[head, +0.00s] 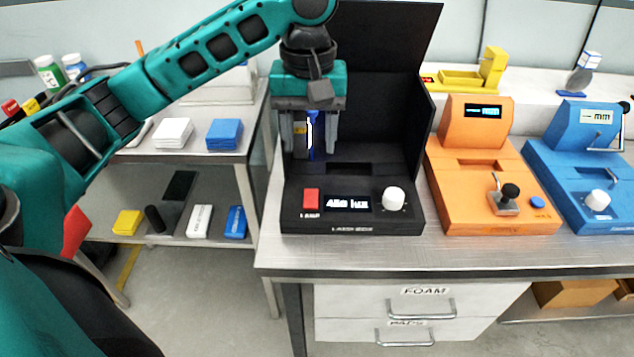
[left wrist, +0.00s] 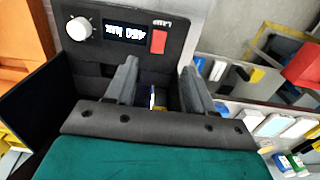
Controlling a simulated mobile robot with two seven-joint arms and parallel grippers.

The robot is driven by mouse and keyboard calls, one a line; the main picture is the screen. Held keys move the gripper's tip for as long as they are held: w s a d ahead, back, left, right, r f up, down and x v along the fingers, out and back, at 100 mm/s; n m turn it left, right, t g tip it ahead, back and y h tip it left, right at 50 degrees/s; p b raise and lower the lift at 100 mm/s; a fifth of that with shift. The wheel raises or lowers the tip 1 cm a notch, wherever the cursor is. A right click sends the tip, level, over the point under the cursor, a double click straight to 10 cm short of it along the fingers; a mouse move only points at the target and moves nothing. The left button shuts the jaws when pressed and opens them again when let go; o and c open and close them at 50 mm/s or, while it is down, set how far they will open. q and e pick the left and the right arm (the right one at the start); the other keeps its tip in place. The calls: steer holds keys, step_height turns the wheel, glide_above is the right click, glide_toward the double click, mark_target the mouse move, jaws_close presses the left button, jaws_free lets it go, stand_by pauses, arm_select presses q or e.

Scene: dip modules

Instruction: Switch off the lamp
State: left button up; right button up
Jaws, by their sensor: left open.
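The black lamp box (head: 410,222) stands on the bench, with a tall back panel and a right side wall. On its front are a red switch (head: 311,200) marked "LAMP", a lit display (head: 347,203) and a white knob (head: 394,198). My left gripper (head: 310,150) points down inside the box, behind and above the red switch, open. A slim blue and white item shows between or behind its fingers; I cannot tell whether it touches them. In the left wrist view the red switch (left wrist: 158,41) lies beyond the fingers (left wrist: 158,85). My right gripper is not in view.
An orange device (head: 470,190) with a lever and a blue device (head: 580,180) stand to the right on the bench. Drawers (head: 410,312) are below. A side shelf (head: 190,150) at left holds several small boxes.

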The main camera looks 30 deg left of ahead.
mark_target(311, 205)
arm_select(q)
step_height(311, 205, down, 13)
steer(key=shift+s+r, duration=0.1)
steer(key=shift+r, duration=0.05)
stand_by(0.4)
steer(key=shift+c, duration=0.5)
